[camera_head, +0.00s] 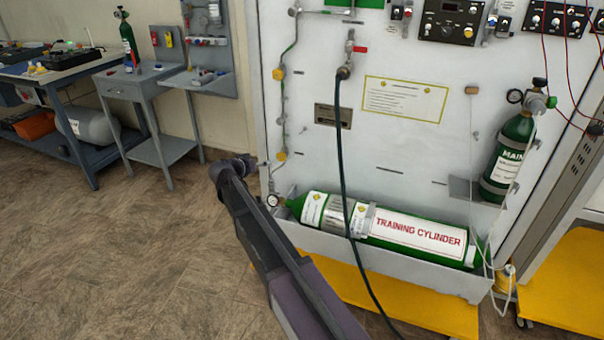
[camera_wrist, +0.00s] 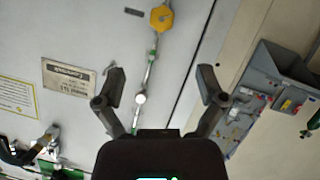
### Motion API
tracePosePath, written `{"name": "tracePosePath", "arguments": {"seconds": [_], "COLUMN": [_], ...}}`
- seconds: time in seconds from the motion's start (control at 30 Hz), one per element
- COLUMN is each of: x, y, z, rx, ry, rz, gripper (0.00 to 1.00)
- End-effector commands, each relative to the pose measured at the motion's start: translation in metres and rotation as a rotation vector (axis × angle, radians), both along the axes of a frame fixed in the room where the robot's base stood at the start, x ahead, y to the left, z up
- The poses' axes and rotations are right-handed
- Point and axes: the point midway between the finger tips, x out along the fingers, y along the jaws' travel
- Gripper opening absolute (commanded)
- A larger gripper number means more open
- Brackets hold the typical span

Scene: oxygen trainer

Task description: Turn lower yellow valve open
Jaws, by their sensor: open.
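The lower yellow valve (camera_head: 281,156) sits on the thin pipe running down the left side of the white panel. In the wrist view it is the yellow knob (camera_wrist: 161,17) near the top edge, beyond my fingertips. My gripper (camera_wrist: 162,78) is open and empty, with its two fingers spread either side of the pipe line and a gap below the knob in the picture. In the head view my gripper (camera_head: 252,166) is just left of the lower valve, partly hidden by my arm. The upper yellow valve (camera_head: 278,73) is higher on the same pipe.
A green training cylinder (camera_head: 418,232) lies in a tray at the panel's foot, right of my arm. A dark hose (camera_head: 342,150) hangs down the panel. A grey side table (camera_head: 135,88) stands left; floor between is clear.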

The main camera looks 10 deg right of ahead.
Motion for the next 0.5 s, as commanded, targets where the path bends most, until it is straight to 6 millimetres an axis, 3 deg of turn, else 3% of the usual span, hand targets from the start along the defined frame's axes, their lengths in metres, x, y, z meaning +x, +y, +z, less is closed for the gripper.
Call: {"name": "tracePosePath", "arguments": {"seconds": [0.1,0.5], "x": [-0.014,-0.053], "y": [-0.016,-0.046], "z": [0.009,0.019], "rx": [0.013,0.066], "ry": [0.044,0.189], "rz": [-0.017,-0.045], "gripper": [0.89,0.89]}}
